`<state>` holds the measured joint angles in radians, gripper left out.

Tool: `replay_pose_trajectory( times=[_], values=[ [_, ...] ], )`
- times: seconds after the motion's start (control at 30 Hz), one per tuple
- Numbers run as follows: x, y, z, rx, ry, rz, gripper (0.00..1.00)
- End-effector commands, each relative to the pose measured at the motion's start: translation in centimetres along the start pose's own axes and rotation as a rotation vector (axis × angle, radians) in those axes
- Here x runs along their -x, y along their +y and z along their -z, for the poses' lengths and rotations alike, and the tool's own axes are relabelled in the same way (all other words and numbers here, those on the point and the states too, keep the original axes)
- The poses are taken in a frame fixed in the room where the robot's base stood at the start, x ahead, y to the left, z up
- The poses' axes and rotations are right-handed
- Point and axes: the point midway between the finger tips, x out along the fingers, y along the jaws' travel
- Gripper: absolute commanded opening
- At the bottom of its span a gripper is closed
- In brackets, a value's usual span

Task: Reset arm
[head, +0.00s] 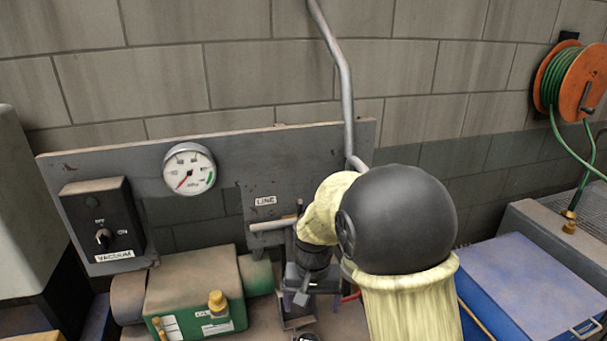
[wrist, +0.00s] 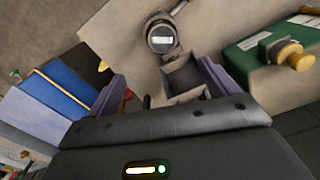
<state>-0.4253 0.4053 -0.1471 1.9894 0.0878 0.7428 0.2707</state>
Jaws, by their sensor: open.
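My arm, with pale yellow covers and a dark round joint, reaches in from the lower right of the head view. My gripper (head: 308,292) points down over the bench, in front of the LINE plate (head: 262,222). The arm hides part of what is behind it. In the wrist view my gripper (wrist: 162,88) has its two purple-grey fingers spread wide, with nothing held between them. Beyond them are a small grey open-topped block (wrist: 184,78) and a round fitting with a lit display (wrist: 162,40). I cannot tell how far away these are.
A VACUUM switch box (head: 101,222) and a dial gauge (head: 189,169) are on the back panel. A green pump (head: 195,290) stands left of my gripper and also shows in the wrist view (wrist: 265,50). A blue case (head: 530,285) and an orange hose reel (head: 570,80) are right.

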Motion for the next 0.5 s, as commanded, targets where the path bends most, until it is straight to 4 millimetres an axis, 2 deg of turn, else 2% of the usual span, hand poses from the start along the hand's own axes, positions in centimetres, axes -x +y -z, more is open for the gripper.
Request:
replay_pose_trajectory(
  times=[0.17,0.3,0.4,0.5],
  values=[
    [0.9,4.2,-2.1,-0.006,0.046,0.018,0.86],
    [1.5,8.6,-5.4,0.005,0.114,0.025,0.86],
    [1.6,11.2,-8.1,0.019,0.164,0.019,0.86],
    [1.6,12.8,-10.2,0.031,0.202,0.009,0.86]
  ],
)
